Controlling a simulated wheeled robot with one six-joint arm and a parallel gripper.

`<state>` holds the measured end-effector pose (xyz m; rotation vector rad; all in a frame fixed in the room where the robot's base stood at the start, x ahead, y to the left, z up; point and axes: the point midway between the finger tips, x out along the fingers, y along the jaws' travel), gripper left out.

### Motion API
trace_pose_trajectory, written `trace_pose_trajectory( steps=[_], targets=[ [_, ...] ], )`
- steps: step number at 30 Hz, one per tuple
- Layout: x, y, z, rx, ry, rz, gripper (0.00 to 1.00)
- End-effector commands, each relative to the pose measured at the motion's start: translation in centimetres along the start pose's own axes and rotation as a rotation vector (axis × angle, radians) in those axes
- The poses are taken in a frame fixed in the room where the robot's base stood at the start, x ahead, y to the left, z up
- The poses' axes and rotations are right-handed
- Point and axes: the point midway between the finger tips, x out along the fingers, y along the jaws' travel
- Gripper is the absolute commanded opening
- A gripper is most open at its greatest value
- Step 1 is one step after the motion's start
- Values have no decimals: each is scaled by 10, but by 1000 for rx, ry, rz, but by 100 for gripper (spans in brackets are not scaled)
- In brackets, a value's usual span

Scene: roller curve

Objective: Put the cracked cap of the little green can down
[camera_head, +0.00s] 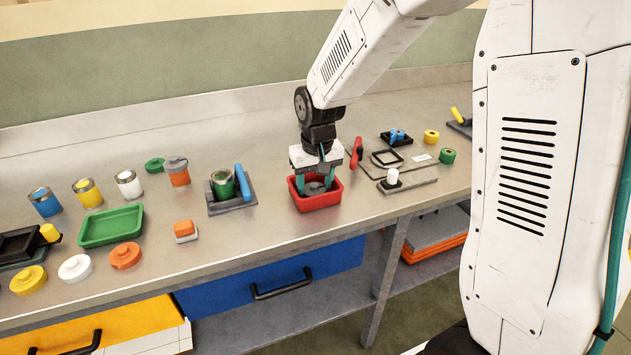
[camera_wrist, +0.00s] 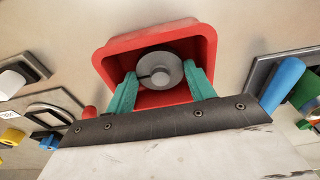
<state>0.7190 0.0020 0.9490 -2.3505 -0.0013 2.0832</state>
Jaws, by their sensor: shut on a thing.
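My gripper (camera_head: 315,184) points down into a red tray (camera_head: 318,204) on the bench. In the wrist view its teal fingers (camera_wrist: 160,76) are shut on a round grey cap (camera_wrist: 157,62) with a raised middle and a dark slit on its left side. The cap is within the outline of the red tray (camera_wrist: 206,42); I cannot tell whether it touches the floor of it. The little green can (camera_head: 222,187) stands open in a dark holder with a blue handle (camera_head: 243,182), left of the red tray.
Left are blue, yellow and white cans, an orange can with a grey top (camera_head: 177,171), a green tray (camera_head: 110,225) and loose caps along the front. A red-handled tool (camera_head: 356,152) and a fixture with a white knob (camera_head: 392,178) stand close right of the red tray.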

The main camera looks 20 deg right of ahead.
Motion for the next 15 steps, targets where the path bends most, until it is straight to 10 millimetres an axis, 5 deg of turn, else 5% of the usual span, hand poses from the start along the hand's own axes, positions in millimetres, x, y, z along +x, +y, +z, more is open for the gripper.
trace_pose_trajectory(
  steps=[11, 12, 15],
  targets=[
    [5, 0, 1, 0, -1, 0, 29],
    [6, 0, 1, 0, -1, 0, 57],
    [5, 0, 1, 0, 0, 0, 63]
  ],
)
